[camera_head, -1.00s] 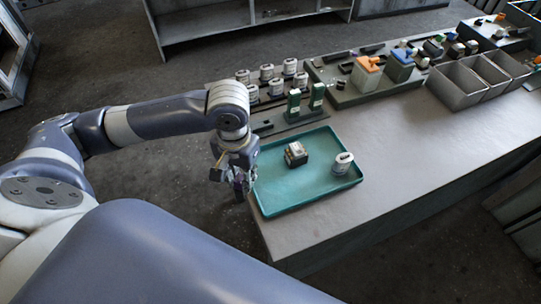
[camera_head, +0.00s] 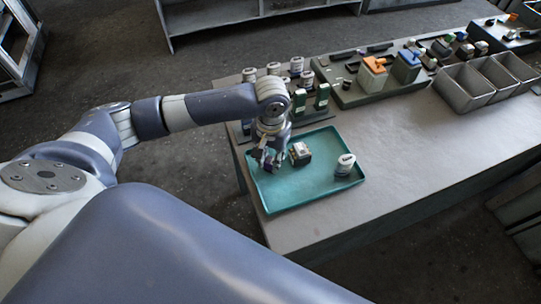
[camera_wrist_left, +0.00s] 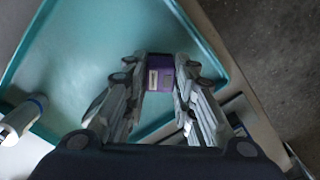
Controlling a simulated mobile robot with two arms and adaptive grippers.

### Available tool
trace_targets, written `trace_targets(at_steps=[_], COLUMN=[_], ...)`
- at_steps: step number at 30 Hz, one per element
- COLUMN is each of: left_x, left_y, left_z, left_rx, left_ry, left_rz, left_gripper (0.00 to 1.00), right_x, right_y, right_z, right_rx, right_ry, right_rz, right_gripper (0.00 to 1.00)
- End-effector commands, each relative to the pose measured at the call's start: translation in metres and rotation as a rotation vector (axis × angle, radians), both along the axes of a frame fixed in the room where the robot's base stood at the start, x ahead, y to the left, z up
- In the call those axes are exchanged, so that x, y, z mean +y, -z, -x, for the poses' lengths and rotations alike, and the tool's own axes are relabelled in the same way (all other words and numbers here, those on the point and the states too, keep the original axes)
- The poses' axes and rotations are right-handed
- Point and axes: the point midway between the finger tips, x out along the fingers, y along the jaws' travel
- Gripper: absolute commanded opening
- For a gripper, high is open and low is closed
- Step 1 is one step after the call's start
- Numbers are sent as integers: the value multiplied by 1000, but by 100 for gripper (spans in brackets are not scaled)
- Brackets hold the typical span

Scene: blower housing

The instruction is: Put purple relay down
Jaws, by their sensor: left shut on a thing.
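The purple relay (camera_wrist_left: 159,74) is between the fingertips of my left gripper (camera_wrist_left: 160,75), which is shut on it. In the head view my left gripper (camera_head: 268,160) is over the left part of the teal tray (camera_head: 283,203), and the relay shows only as a small dark purple patch at the fingers. The relay appears to be above the tray floor; the exact gap cannot be told. My right gripper is in neither view.
Green upright parts (camera_head: 322,96) and white cylinders stand behind. Grey bins (camera_head: 465,87) are at right. The tray's front is clear.

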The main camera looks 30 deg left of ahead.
Motion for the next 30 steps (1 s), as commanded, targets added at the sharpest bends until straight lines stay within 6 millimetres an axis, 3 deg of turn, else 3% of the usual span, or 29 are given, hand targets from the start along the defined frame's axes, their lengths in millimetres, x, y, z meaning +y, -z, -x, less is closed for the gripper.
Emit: trace_targets(at_steps=[7, 8, 9, 11, 23, 30], left_x=[0, 0, 0, 0, 0, -1], left_y=[2, 3, 2, 2, -3, -45], left_z=[0, 0, 0, 0, -1, -2], left_rx=[0, 0, -1, -1, -2, -7], left_ry=[-1, -1, -1, -1, 0, 0], left_rz=[1, 1, 1, 1, 2, 3], left_gripper=[10, 27, 36, 45, 45, 45], right_x=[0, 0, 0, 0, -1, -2], right_y=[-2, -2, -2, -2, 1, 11], right_z=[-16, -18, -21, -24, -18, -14], right_rx=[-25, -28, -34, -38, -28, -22], right_ry=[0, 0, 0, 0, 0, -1], right_rz=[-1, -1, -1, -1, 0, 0], right_gripper=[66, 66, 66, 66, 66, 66])
